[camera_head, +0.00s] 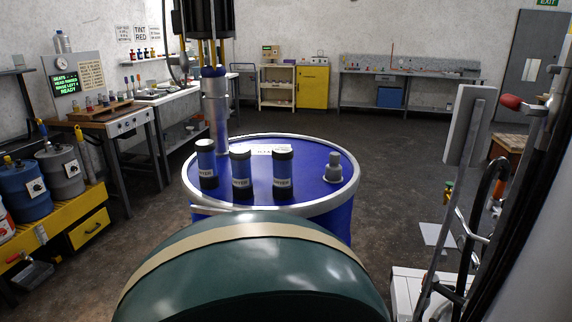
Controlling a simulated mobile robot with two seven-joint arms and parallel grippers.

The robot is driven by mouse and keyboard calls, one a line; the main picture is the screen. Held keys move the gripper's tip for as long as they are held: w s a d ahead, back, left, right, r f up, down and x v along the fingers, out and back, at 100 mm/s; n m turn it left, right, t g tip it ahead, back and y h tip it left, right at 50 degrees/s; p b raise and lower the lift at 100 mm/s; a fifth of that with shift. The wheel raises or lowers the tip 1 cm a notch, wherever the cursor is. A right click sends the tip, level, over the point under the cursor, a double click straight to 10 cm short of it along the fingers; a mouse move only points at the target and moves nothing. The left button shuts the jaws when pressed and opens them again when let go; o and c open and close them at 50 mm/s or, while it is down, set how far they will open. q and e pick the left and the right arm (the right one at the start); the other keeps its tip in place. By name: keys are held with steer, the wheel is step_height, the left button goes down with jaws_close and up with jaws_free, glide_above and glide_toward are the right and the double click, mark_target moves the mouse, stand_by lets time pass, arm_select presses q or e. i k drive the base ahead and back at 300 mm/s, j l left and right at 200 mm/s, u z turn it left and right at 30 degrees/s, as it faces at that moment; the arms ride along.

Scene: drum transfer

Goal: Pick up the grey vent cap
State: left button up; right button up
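The grey vent cap (333,167) stands upright on the right part of the blue drum's top (306,170). It looks stepped, with a narrower upper part on a wider base. Nothing touches it from above. Neither of my grippers can be made out in this view. The drum's lower front is hidden behind a dark green rounded surface with a tan band.
A grey metal tube (216,115) rises at the drum's back left to a black cylindrical unit (207,18). A yellow bench with small drums (62,172) is at left. A grey upright panel (470,125) and dark poles stand at right. Floor behind the drum is clear.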

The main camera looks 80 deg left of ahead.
mark_target(334, 170)
steer(key=u, duration=1.75)
